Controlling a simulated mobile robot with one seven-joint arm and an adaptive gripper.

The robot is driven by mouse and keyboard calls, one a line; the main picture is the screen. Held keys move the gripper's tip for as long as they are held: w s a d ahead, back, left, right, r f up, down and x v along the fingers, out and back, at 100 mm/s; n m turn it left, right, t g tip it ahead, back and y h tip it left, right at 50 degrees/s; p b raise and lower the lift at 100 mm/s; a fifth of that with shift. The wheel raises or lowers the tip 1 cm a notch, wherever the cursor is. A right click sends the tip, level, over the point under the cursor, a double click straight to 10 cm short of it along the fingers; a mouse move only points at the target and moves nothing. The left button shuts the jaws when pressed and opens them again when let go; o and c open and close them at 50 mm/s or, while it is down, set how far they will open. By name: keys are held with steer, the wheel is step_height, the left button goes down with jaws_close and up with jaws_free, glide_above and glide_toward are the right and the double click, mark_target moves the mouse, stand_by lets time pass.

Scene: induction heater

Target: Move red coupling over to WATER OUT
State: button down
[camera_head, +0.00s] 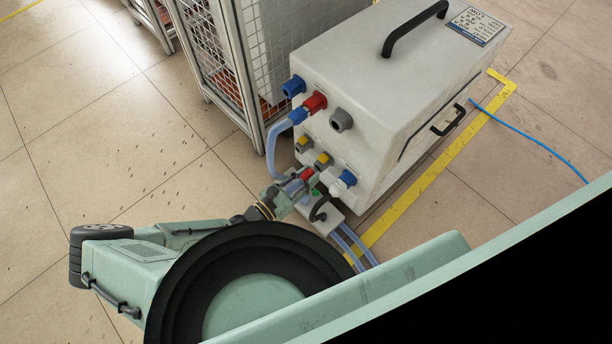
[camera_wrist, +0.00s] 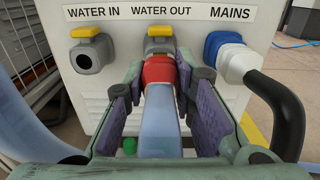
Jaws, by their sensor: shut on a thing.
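The red coupling (camera_wrist: 159,71) is on the end of a translucent blue hose (camera_wrist: 159,118). My gripper (camera_wrist: 161,88) is shut on it, with a dark-padded finger on each side. The coupling is in line with the grey WATER OUT port (camera_wrist: 159,45), which has a yellow top and sits under its label. Its front edge overlaps the port in the wrist view; I cannot tell whether it is seated. In the head view, my gripper (camera_head: 291,187) holds the red coupling (camera_head: 306,174) at the lower front of the heater, near the yellow-topped WATER OUT port (camera_head: 323,159).
The WATER IN port (camera_wrist: 87,52) is empty at left. The blue and white MAINS plug (camera_wrist: 228,58) with a black cable is close at right. A mesh cage (camera_head: 215,60) stands left.

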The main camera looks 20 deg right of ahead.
steer(key=shift+w+d, duration=0.2)
steer(key=shift+d, duration=0.4)
steer(key=c, duration=1.3)
jaws_free()
